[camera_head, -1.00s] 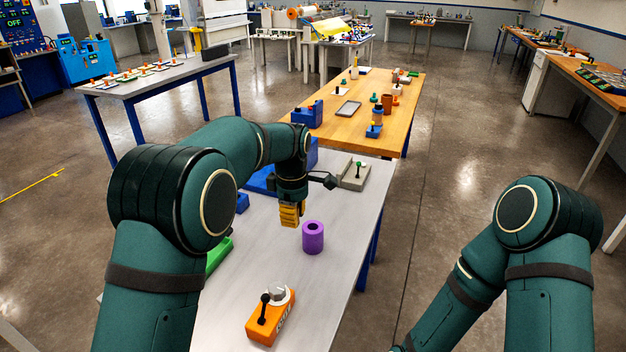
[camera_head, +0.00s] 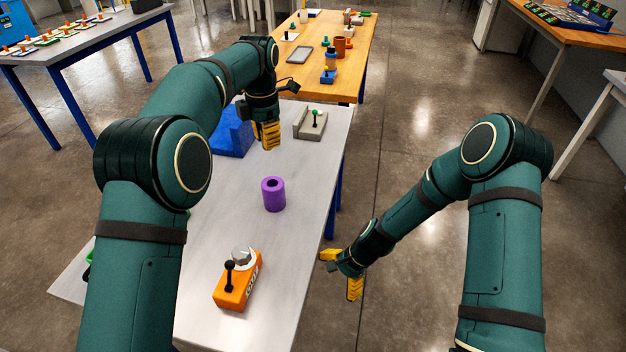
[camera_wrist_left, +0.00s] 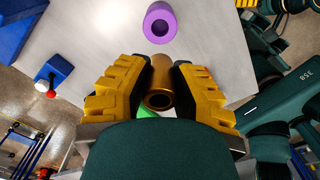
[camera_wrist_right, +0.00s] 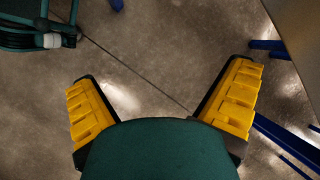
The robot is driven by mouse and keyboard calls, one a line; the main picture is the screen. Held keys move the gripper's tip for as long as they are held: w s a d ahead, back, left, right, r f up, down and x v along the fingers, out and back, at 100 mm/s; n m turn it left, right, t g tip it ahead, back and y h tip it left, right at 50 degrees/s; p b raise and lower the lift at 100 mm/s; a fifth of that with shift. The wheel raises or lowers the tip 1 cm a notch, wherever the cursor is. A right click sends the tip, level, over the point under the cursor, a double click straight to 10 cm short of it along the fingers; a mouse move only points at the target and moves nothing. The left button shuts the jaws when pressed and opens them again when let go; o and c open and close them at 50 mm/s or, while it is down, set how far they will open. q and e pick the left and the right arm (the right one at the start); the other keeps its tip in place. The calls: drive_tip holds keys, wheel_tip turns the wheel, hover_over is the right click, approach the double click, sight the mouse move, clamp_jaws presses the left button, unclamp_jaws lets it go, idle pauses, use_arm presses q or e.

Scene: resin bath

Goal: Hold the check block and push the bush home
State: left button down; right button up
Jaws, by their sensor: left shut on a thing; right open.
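A bronze hollow bush (camera_wrist_left: 160,86) is between the fingers of my left gripper (camera_wrist_left: 160,92), which is shut on it. In the head view this gripper (camera_head: 267,136) is over the grey table, beyond a purple cylinder (camera_head: 273,194) with a dark bore. The purple cylinder stands upright and apart from the gripper; it also shows in the left wrist view (camera_wrist_left: 160,22). I take it as the check block, but no label shows this. My right gripper (camera_head: 342,272) is open and empty, off the table's right edge; its spread fingers show in the right wrist view (camera_wrist_right: 162,100).
An orange fixture (camera_head: 237,288) with a black lever and a pale ring sits near the table's front. A blue block (camera_head: 232,135) and a grey holder with a green-topped pin (camera_head: 310,123) are at the far end. The grey table (camera_head: 300,215) is clear around the purple cylinder.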

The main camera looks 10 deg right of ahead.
drive_tip(key=w+d+r+m+t+y, duration=0.1)
drive_tip(key=w+d+r+m, duration=0.1)
drive_tip(key=w+m, duration=0.3)
drive_tip(key=w+d+r+m+t+y, duration=0.1)
drive_tip(key=w+d+r+m+y, duration=0.15)
drive_tip(key=w, duration=0.35)
drive_tip(key=y, duration=0.5)
approach(275, 194)
drive_tip(key=w+d+f, duration=0.1)
drive_tip(key=w+f, duration=0.1)
drive_tip(key=shift+w+d+f+m, duration=0.15)
drive_tip(key=shift+w+d+m, duration=0.2)
drive_tip(key=shift+d, duration=0.05)
drive_tip(key=shift+w+a, duration=0.1)
drive_tip(key=shift+a, duration=0.45)
drive_tip(key=x, duration=1.1)
drive_tip(key=shift+f, duration=0.15)
drive_tip(key=c, duration=1.3)
